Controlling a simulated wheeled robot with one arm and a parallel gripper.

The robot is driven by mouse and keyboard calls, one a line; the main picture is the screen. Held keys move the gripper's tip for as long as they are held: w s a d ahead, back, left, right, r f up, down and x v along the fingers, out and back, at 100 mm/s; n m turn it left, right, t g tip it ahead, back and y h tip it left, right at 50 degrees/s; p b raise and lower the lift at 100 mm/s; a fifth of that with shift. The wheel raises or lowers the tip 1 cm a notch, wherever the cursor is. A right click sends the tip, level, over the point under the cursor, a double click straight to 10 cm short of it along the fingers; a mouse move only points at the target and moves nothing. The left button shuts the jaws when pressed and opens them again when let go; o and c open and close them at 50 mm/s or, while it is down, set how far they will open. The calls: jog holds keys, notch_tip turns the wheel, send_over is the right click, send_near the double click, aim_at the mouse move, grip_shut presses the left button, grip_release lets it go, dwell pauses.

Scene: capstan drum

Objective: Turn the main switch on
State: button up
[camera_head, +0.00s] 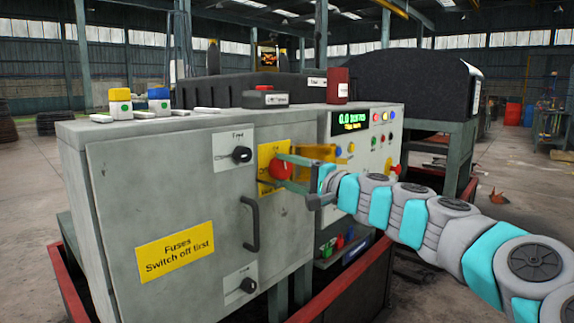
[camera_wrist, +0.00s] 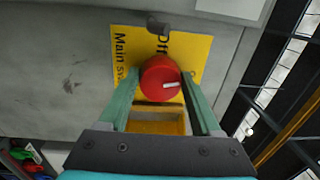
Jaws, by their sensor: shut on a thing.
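The main switch is a red round knob (camera_wrist: 161,78) with a white mark, on a yellow plate (camera_wrist: 198,46) lettered "Main s…" and "Off". In the head view my gripper (camera_head: 287,170) reaches in from the right. A yellow frame (camera_wrist: 158,122) shows between the fingers, below the knob.
The grey cabinet (camera_head: 110,190) has a dark door handle (camera_head: 251,224) below the switch and black knobs above (camera_head: 242,154) and below (camera_head: 248,285). A control panel with a green display (camera_head: 350,121) and several buttons is to the right. Red rails edge the base.

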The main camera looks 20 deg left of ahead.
jog(key=shift+r+m+p, duration=0.1)
jog(key=shift+m+p, duration=0.55)
jog(key=shift+m, duration=0.55)
jog(key=o, duration=1.4)
jog(key=b+v, duration=0.1)
jog(key=v, duration=0.6)
jog(key=shift+s+d, duration=0.15)
jog(key=shift+d, duration=0.2)
